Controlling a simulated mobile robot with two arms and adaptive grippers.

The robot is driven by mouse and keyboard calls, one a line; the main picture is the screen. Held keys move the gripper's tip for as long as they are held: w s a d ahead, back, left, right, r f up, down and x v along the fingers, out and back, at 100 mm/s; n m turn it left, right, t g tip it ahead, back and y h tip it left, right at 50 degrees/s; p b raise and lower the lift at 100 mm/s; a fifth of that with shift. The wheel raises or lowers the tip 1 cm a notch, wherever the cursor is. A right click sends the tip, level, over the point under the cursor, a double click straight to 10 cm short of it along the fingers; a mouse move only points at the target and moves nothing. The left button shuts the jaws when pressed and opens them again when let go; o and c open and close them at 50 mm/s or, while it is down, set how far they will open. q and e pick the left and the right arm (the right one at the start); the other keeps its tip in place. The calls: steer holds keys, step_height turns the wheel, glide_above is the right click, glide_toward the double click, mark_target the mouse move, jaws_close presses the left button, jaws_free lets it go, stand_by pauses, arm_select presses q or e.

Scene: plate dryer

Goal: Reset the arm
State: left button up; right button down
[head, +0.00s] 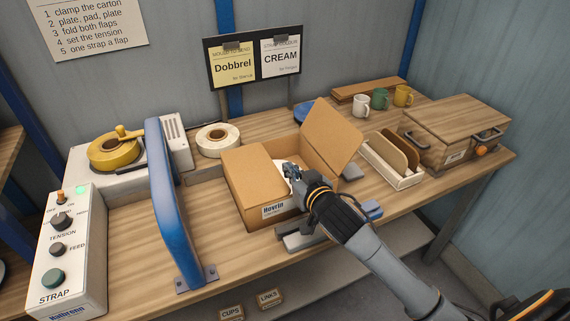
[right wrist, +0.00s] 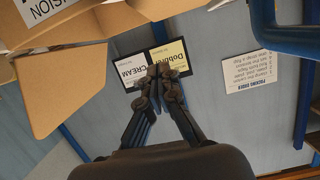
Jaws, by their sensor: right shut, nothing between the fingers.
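My right gripper (head: 289,170) is shut and empty, over the open cardboard carton (head: 265,212) on the wooden bench. The right arm reaches in from the lower right and hides part of the carton. A white round edge (head: 281,166), perhaps a plate, shows in the carton beside the gripper. One large flap (head: 332,138) stands up at the carton's right. In the right wrist view the closed fingertips (right wrist: 160,76) meet with nothing between them, and a carton flap (right wrist: 60,85) shows at upper left. The left gripper is not in view.
A blue arch (head: 165,200) stands left of the carton, near the strap control box (head: 70,255). A white tape roll (head: 218,140) lies behind. A divider tray (head: 392,160), wooden case (head: 457,130) and several mugs (head: 380,99) are at right. A sign board (head: 254,58) stands behind.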

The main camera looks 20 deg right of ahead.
steer(key=s+a+f+n+g, duration=0.1)
steer(key=s+f+g, duration=0.35)
steer(key=s, duration=0.55)
steer(key=s+a+f+g, duration=0.1)
steer(key=s+f+g, duration=0.2)
steer(key=s+f, duration=0.55)
steer(key=s+a+f+n+g, duration=0.1)
steer(key=s+f+g, duration=0.25)
steer(key=s, duration=0.95)
step_height(320, 180, down, 28)
steer(key=s+g, duration=0.2)
steer(key=s, duration=0.1)
steer(key=s+d+f+g, duration=0.1)
steer(key=s+d+f, duration=0.1)
steer(key=s+f, duration=1.2)
steer(key=shift+s+d+h, duration=0.3)
steer(key=shift+s+d, duration=0.05)
steer(key=shift+s, duration=0.4)
